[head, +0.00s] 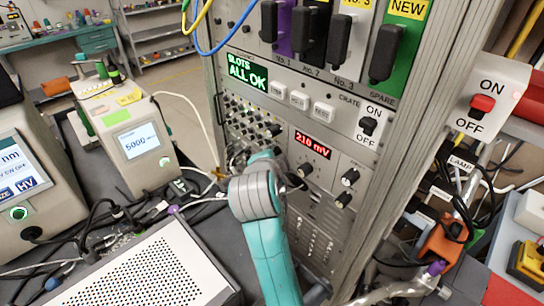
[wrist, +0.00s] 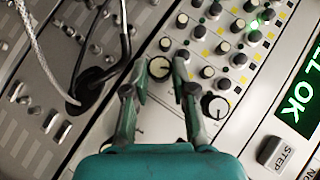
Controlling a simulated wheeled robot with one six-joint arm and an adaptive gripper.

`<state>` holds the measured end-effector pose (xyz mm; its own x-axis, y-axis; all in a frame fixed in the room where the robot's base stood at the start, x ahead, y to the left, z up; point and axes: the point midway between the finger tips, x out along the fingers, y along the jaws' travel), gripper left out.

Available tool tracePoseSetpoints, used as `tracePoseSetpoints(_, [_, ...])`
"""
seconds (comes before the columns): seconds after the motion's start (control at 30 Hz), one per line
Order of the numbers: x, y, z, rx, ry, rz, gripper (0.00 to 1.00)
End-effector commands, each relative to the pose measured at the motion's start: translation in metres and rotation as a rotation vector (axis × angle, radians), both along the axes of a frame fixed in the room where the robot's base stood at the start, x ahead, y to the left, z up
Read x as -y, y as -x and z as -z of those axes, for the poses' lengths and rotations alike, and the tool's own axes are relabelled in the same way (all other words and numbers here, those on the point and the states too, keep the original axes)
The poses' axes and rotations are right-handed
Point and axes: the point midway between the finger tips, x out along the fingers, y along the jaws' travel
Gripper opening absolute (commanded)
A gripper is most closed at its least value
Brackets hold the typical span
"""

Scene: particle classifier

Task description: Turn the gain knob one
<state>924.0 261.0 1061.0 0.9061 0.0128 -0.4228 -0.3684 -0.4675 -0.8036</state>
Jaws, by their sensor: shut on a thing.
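In the wrist view my gripper (wrist: 160,75) has its two fingertips on either side of a round, light-rimmed knob (wrist: 159,67) on the grey panel, and is shut on it. The knob's label is too small to read, so I cannot tell its number. In the head view my teal arm reaches to the rack panel (head: 262,78), left of the red 210 mV display (head: 312,146). The arm hides my fingertips and the held knob there.
Several other small knobs (wrist: 214,11) stand close around the held one. A black cable (wrist: 92,78) enters the panel to the left in the wrist view. The green ALL OK screen (head: 247,72) and CRATE switch (head: 368,125) are on the same rack.

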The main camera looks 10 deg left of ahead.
Motion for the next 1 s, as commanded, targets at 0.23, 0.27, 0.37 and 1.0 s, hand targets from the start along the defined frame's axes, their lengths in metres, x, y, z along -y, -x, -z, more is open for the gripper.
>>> tracePoseSetpoints(0.23, [-0.0004,-0.0002,0.0005,-0.025,0.029,0.000,0.00])
tracePoseSetpoints(0.27, [-0.0003,-0.0001,0.0006,-0.025,0.030,0.001,0.00])
tracePoseSetpoints(0.37, [-0.0003,-0.0001,0.0007,-0.025,0.030,0.001,0.00])
tracePoseSetpoints(1.0, [-0.0003,0.0013,-0.0010,-0.023,0.029,0.000,0.51])
